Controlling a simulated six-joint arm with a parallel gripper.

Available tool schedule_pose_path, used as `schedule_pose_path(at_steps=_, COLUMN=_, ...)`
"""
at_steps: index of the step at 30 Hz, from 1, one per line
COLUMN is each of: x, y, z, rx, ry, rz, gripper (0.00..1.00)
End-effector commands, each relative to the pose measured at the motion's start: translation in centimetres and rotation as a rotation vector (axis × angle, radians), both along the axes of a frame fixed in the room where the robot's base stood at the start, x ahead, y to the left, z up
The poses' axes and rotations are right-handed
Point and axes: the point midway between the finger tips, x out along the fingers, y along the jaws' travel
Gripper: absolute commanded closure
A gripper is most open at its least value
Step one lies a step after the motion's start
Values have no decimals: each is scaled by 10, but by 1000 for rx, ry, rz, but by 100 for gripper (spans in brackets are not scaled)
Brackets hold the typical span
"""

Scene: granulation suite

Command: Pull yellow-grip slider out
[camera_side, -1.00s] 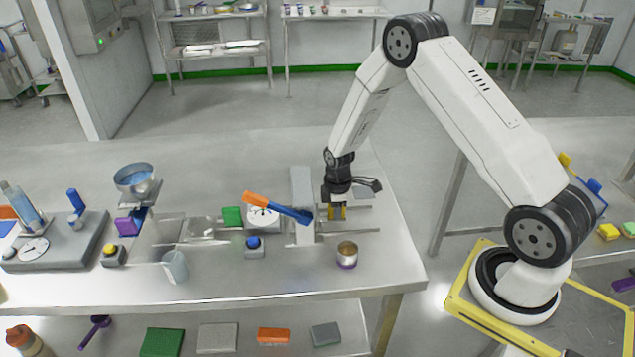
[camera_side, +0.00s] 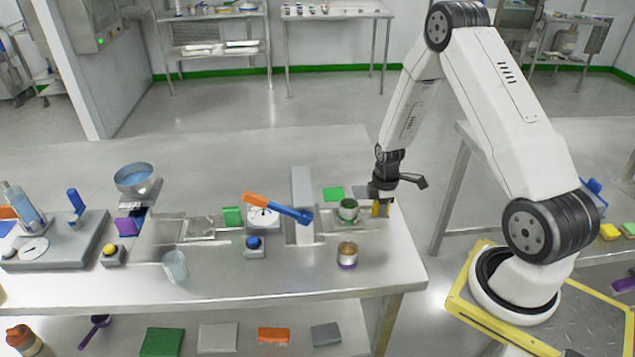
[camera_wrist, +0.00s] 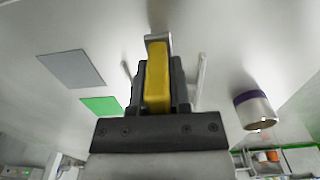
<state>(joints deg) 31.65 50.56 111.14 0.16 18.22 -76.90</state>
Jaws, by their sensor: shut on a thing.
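The yellow grip (camera_side: 376,208) of the slider stands at the right end of the slider's rails near the table's right edge. My gripper (camera_side: 380,200) points down and is shut on it. In the wrist view the yellow grip (camera_wrist: 157,78) sits between the two dark fingers of my gripper (camera_wrist: 158,95). The slider plate (camera_side: 330,222) shows to the left of the grip, between the rails and right of a grey upright block (camera_side: 302,205).
A metal can with a purple base (camera_side: 347,256) stands in front of the slider, and shows in the wrist view (camera_wrist: 254,110). A green square (camera_side: 333,194) lies behind the slider. The table's right edge is close.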

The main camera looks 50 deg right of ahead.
Motion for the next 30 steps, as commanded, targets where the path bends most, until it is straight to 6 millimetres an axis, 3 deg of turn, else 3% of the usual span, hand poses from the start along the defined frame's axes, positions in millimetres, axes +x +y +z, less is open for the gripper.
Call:
schedule_pose_path(at_steps=2, x=-2, y=-3, z=0, rx=-1, ry=1, rz=-3, gripper=100)
schedule_pose_path(at_steps=3, x=-2, y=-3, z=0, rx=-1, ry=1, rz=-2, gripper=74)
schedule_pose_path(at_steps=6, x=-2, y=-3, z=0, rx=-1, ry=1, rz=-3, gripper=42)
schedule_pose_path(at_steps=20, x=-1, y=-2, z=3, rx=0, ry=1, rz=-2, gripper=41)
schedule_pose_path(at_steps=30, x=-1, y=-2, z=29, rx=-2, ry=-1, rz=-2, gripper=41)
